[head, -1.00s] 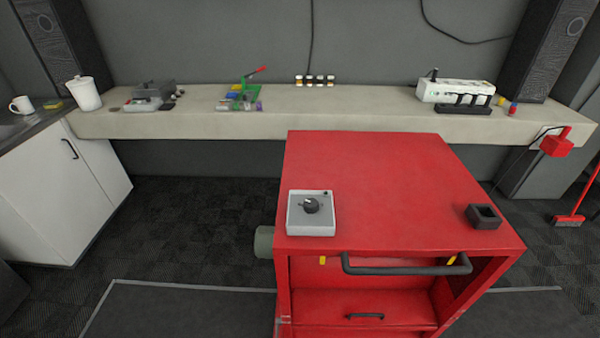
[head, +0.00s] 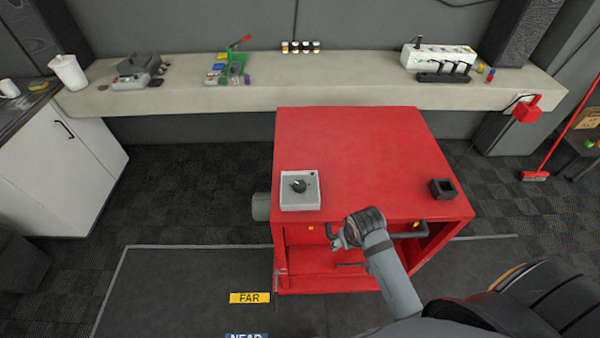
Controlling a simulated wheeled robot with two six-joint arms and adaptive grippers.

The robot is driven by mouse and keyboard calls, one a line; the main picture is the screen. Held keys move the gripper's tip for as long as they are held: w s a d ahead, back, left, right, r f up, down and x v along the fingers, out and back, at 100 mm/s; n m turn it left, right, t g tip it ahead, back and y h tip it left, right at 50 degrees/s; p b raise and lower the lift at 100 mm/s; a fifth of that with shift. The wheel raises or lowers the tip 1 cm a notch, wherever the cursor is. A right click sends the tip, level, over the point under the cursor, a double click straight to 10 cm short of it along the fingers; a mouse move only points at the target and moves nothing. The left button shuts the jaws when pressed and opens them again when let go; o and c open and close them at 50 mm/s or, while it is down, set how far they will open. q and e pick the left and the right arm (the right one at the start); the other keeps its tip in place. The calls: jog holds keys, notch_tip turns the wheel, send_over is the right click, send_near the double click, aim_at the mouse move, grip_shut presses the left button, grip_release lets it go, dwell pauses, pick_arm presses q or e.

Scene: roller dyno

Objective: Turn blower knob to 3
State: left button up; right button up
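The blower knob (head: 299,186) is a dark round knob on a light grey control box (head: 300,203). The box sits on the front left part of the top of a red cabinet (head: 350,150). The knob's number marks are too small to read. My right arm comes in from the lower right. My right gripper (head: 337,238) is in front of the cabinet's front edge, to the right of and nearer than the control box, apart from the knob. Its fingers are too small to tell open from shut. My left gripper is not in view.
A small black open-topped box (head: 443,189) sits at the cabinet's front right corner. A dark handle bar (head: 420,229) runs along the cabinet's front, partly behind my arm. A long bench (head: 300,95) with small items stands behind. The cabinet top's middle is clear.

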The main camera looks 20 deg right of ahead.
jog(key=shift+m+g+y, duration=0.3)
jog(key=shift+m+g, duration=0.3)
jog(key=shift+m, duration=0.1)
jog(key=w+a+r, duration=0.1)
jog(key=w, duration=0.3)
jog(key=w+a+r, duration=0.1)
jog(key=w, duration=0.3)
jog(key=w+r, duration=0.1)
jog(key=w, duration=0.4)
jog(key=shift+a+r, duration=0.35)
jog(key=shift+a, duration=0.05)
notch_tip(320, 180, up, 10)
jog(key=g, duration=0.2)
send_over(300, 184)
notch_tip(300, 184, down, 6)
jog(key=b, duration=0.4)
jog(key=shift+r+b, duration=0.15)
jog(key=shift+b, duration=0.25)
jog(key=shift+f+p, duration=0.4)
jog(key=shift+p, duration=0.6)
notch_tip(300, 184, down, 2)
jog(key=shift+f, duration=0.15)
jog(key=shift+s+f, duration=0.1)
jog(key=shift+f, duration=0.3)
